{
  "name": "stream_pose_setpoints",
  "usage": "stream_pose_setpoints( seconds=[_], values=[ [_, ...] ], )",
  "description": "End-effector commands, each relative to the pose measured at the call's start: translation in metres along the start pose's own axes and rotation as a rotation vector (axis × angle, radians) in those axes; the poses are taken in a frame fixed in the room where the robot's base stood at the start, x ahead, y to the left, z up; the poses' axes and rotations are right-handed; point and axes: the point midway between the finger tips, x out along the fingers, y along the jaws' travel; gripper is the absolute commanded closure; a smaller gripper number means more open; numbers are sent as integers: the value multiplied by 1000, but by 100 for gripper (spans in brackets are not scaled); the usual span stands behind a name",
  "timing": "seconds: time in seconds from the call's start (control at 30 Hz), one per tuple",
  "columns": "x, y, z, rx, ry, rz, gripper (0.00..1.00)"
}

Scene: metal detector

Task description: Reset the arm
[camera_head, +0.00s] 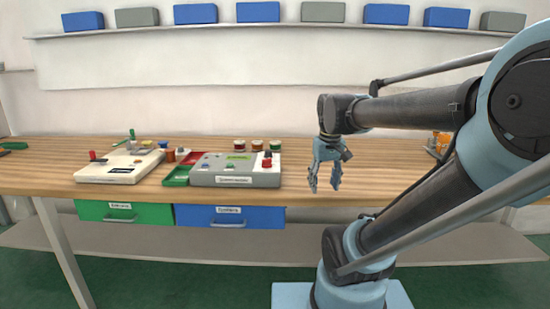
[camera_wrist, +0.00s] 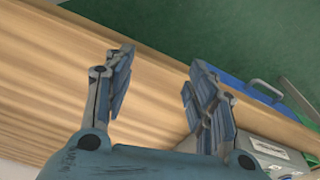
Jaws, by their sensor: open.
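My gripper (camera_head: 324,184) hangs pointing down by the front part of the wooden table, to the right of the grey device. Its two fingers are spread apart with nothing between them. In the wrist view my gripper (camera_wrist: 160,85) is also open and empty, with the wooden tabletop and the green floor beyond the fingers. My arm reaches in from the right side of the head view, with the forearm roughly level.
The wooden table (camera_head: 400,170) carries a white device (camera_head: 122,163), a grey device (camera_head: 235,172), green and red trays and several small jars. A green drawer (camera_head: 125,214) and a blue drawer (camera_head: 230,217) sit below. An orange object (camera_head: 441,142) stands behind my arm.

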Motion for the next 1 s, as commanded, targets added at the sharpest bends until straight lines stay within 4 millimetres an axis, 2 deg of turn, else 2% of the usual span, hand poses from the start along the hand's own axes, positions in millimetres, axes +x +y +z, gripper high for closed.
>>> stream_pose_setpoints(
  seconds=[0.03,0.2,0.4,0.6,1.0],
  values=[
    [11,3,15,23,7,3,49],
    [47,9,58,92,28,12,49],
    [82,13,93,154,48,20,49],
    [95,14,105,177,56,23,49],
    [96,14,105,177,56,23,49]
  ],
)
